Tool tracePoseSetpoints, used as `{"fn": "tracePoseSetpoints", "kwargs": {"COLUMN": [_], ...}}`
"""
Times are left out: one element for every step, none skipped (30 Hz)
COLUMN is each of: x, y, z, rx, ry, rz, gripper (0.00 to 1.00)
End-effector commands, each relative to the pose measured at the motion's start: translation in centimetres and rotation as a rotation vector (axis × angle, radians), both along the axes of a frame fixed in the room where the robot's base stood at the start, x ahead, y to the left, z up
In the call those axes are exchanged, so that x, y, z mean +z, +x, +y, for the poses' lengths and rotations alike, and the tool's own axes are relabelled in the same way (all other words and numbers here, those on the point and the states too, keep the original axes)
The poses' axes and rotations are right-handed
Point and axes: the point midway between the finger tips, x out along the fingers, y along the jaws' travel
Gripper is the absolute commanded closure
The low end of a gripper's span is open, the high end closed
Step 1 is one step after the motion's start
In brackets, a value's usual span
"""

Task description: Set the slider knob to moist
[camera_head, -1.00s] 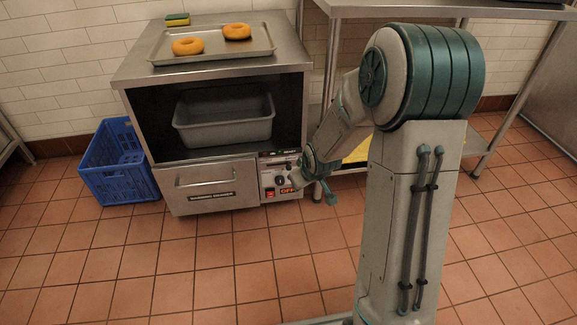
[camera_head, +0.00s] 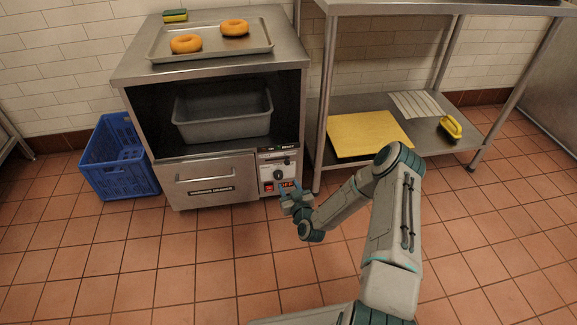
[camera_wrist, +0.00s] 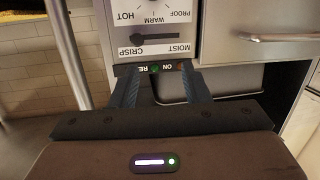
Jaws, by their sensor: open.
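The slider knob (camera_wrist: 137,39) is a small dark knob on a dark horizontal slot, near the CRISP end. The wrist view shows the panel upside down, with CRISP at left and MOIST at right. The control panel (camera_head: 264,171) is at the lower right of the steel cabinet (camera_head: 140,110); the slider sits above the round dial there. My gripper (camera_wrist: 161,90) is open and empty, its two fingers reaching toward the panel. In the head view my gripper (camera_head: 291,191) is in front of the panel's lower part. Contact cannot be told.
A drawer (camera_head: 215,183) is left of the panel. A grey pan (camera_head: 222,128) is inside the cabinet; a tray (camera_head: 215,52) with two bagels is on top. A steel table (camera_head: 318,110) with a yellow board (camera_head: 368,133) on its shelf stands at right. Floor in front is clear.

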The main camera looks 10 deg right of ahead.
Motion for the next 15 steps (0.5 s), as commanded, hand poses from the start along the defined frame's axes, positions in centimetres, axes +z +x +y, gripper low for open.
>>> {"fn": "tracePoseSetpoints", "kwargs": {"x": [-0.6, -0.9, -1.1, -1.2, -1.3, -1.4, -1.6, -1.6, -1.7, -1.7, -1.8, -1.8, -1.8, -1.9, -1.9], "y": [-0.4, -0.6, -0.8, -1.0, -1.1, -1.3, -1.4, -1.5, -1.5, -1.5, -1.4, -1.1, -0.8, -0.5, 0.1], "z": [-0.4, -0.6, -0.8, -1.0, -1.1, -1.3, -1.4, -1.5, -1.6, -1.7, -1.7, -1.7, -1.7, -1.7, -1.8], "rx": [-0.039, -0.059, -0.084, -0.1, -0.116, -0.133, -0.142, -0.151, -0.159, -0.164, -0.167, -0.169, -0.17, -0.17, -0.169], "ry": [0.021, 0.029, 0.037, 0.042, 0.048, 0.052, 0.054, 0.056, 0.058, 0.059, 0.06, 0.06, 0.06, 0.06, 0.059], "rz": [-0.027, -0.044, -0.066, -0.08, -0.092, -0.105, -0.111, -0.119, -0.126, -0.13, -0.132, -0.135, -0.136, -0.136, -0.136], "gripper": [0.58, 0.58, 0.58, 0.58, 0.58, 0.58, 0.58, 0.58, 0.58, 0.58, 0.58, 0.58, 0.58, 0.58, 0.58]}}
